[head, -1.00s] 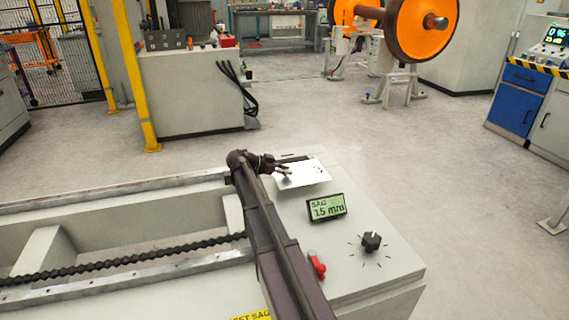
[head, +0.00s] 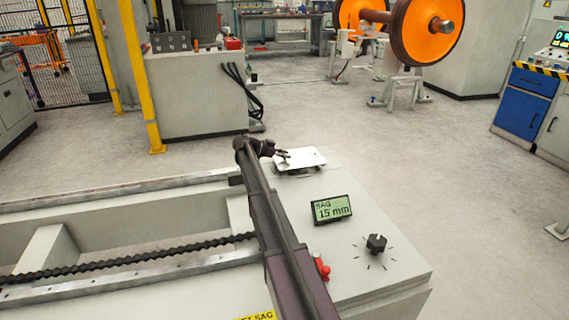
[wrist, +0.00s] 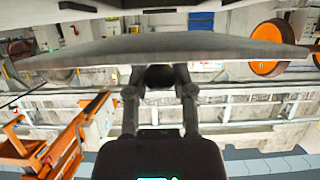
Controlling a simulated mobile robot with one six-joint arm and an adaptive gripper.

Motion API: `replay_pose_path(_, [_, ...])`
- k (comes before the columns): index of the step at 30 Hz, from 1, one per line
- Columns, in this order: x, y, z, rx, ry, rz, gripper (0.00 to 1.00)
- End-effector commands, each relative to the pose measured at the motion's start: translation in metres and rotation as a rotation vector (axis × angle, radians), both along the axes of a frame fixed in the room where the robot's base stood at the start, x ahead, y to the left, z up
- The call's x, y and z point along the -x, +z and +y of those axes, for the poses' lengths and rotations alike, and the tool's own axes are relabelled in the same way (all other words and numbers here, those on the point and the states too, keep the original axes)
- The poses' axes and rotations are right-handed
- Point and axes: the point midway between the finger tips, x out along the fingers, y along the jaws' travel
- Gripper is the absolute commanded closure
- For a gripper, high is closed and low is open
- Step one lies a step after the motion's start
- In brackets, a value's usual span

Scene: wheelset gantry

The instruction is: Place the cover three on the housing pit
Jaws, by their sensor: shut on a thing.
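The cover (head: 308,156) is a thin white plate at the far end of the grey housing top in the head view. My gripper (head: 284,157) is shut on its left edge. In the wrist view the cover (wrist: 225,48) shows nearly edge-on as a wide grey band across the top, beyond my gripper's two fingers (wrist: 160,82). A dark patch (head: 318,169) shows just under the cover's near edge, likely part of the housing pit. The cover hides most of it, and I cannot tell whether the cover touches the housing top.
The housing top carries a display reading 15 mm (head: 331,209), a black knob (head: 376,243) and a red lever (head: 321,267). A long rail frame with a chain (head: 130,264) lies to the left. Open floor (head: 420,150) lies beyond.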

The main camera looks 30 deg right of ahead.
Motion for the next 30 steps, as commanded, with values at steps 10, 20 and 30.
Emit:
replay_pose_path(10, [0.0,-0.001,0.0,0.001,0.0,0.0,1.0])
replay_pose_path(20, [0.0,-0.024,0.0,0.001,0.0,0.0,1.0])
replay_pose_path(30, [0.0,-0.035,0.0,0.001,0.0,0.0,1.0])
